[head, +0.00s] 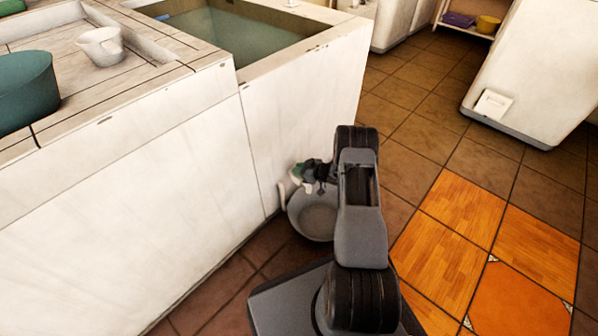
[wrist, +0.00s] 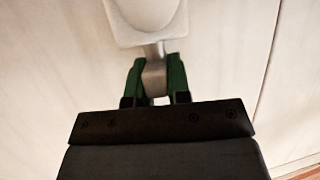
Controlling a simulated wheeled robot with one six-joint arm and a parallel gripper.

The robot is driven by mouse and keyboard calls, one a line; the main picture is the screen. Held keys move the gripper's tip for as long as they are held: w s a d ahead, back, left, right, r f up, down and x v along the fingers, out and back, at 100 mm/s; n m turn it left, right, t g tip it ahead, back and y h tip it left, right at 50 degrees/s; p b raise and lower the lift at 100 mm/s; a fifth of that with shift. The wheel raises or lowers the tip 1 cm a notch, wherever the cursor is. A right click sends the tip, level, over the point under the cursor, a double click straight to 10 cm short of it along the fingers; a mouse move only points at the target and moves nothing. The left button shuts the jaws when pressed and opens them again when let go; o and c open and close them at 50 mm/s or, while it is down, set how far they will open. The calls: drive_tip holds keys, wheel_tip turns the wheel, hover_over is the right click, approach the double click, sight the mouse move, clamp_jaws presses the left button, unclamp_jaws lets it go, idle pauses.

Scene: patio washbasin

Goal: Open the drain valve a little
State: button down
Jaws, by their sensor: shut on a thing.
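The drain valve sits low on the white basin wall. In the wrist view its pale body (wrist: 146,18) is at the top, with a short grey-beige handle (wrist: 153,76) coming from it towards me. My gripper (wrist: 156,64) has its green fingers on either side of this handle and is shut on it. In the head view my gripper (head: 312,172) is small and dark beside the wall. A pale pipe end (head: 283,192) shows just left of it; my gripper and arm hide most of the valve there.
A grey round bowl (head: 313,222) stands on the floor below my gripper. The basin (head: 235,40) above holds greenish water. A white pitcher (head: 101,46) and a green tub (head: 24,92) stand on the counter at left. The tiled floor (head: 420,140) at right is clear.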

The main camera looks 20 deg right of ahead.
drive_tip(key=shift+a, duration=0.1)
idle(0.3)
drive_tip(key=c, duration=1.1)
unclamp_jaws()
drive_tip(key=shift+o, duration=0.2)
drive_tip(key=p+v, duration=0.5)
drive_tip(key=v, duration=0.9)
drive_tip(key=shift+w, duration=0.2)
